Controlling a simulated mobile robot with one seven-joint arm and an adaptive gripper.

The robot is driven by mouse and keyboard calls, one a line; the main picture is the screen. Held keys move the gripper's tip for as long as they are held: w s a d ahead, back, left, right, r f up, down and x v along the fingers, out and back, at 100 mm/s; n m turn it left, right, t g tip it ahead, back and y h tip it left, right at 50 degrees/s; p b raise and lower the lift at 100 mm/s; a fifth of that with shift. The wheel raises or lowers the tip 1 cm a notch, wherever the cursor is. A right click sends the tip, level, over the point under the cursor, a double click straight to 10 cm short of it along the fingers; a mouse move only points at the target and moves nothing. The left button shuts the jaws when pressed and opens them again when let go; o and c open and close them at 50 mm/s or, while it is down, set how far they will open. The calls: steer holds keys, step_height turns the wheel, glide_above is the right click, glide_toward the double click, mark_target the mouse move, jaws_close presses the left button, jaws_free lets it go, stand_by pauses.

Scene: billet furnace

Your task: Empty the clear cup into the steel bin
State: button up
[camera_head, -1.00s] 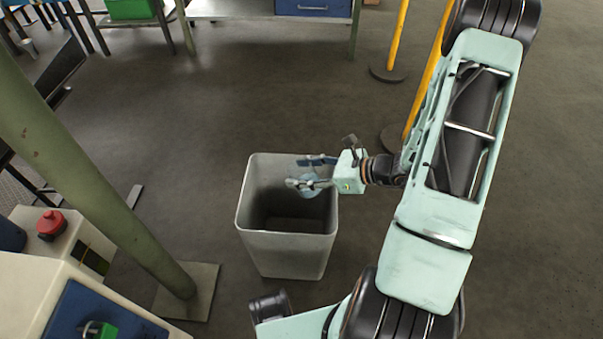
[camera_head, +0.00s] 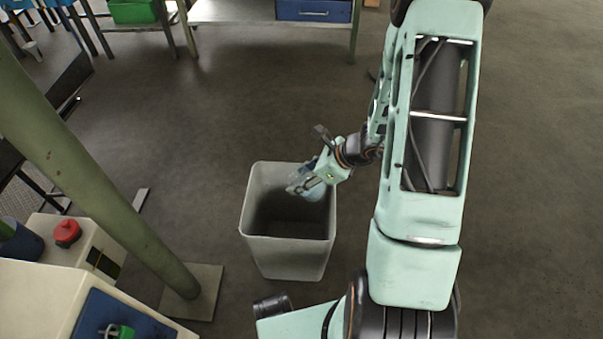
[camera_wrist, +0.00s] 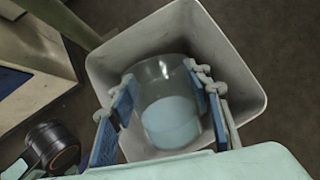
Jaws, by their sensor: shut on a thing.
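The steel bin (camera_head: 288,252) is a grey, square, open-topped bin standing on the floor. In the wrist view its inner wall (camera_wrist: 112,65) shows behind the cup. My gripper (camera_head: 306,184) is over the right side of the bin's mouth, its blue-padded fingers shut on the clear cup (camera_wrist: 160,71) from both sides. In the wrist view, the cup has clear walls and a pale blue area (camera_wrist: 172,122) towards its lower end. I cannot tell whether that is contents or the cup's base. In the head view, the cup is small and mostly hidden by the fingers.
A green post (camera_head: 105,185) stands left of the bin. A machine with a red button (camera_head: 67,233) is at the lower left. A bench (camera_head: 235,12) stands at the back. The floor around the bin is mostly clear.

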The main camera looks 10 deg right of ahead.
steer(key=shift+w+a+r+g+h+p, duration=0.15)
steer(key=shift+r+g+h+p, duration=0.45)
steer(key=shift+p, duration=1.05)
steer(key=shift+h+p, duration=0.3)
steer(key=shift+p, duration=0.35)
steer(key=p, duration=0.3)
steer(key=g+h+p, duration=0.1)
steer(key=p, duration=0.2)
steer(key=shift+w+a+r+h, duration=0.1)
steer(key=shift+a+r+h, duration=0.1)
steer(key=shift+h, duration=0.1)
steer(key=p, duration=0.5)
steer(key=g+h+p, duration=0.1)
steer(key=p, duration=0.5)
steer(key=h+p, duration=0.1)
steer(key=p, duration=0.4)
steer(key=shift+w+a+r+g+p, duration=0.2)
steer(key=shift+a+r+g+p, duration=0.05)
steer(key=shift+a+g+p, duration=0.15)
steer(key=shift+f+h, duration=0.15)
steer(key=shift+h, duration=0.15)
steer(key=shift+p, duration=0.35)
steer(key=shift+w+g, duration=0.1)
steer(key=shift+g, duration=0.2)
steer(key=shift+a+f+h+b, duration=0.1)
steer(key=shift+h+b, duration=0.2)
steer(key=shift+h, duration=0.1)
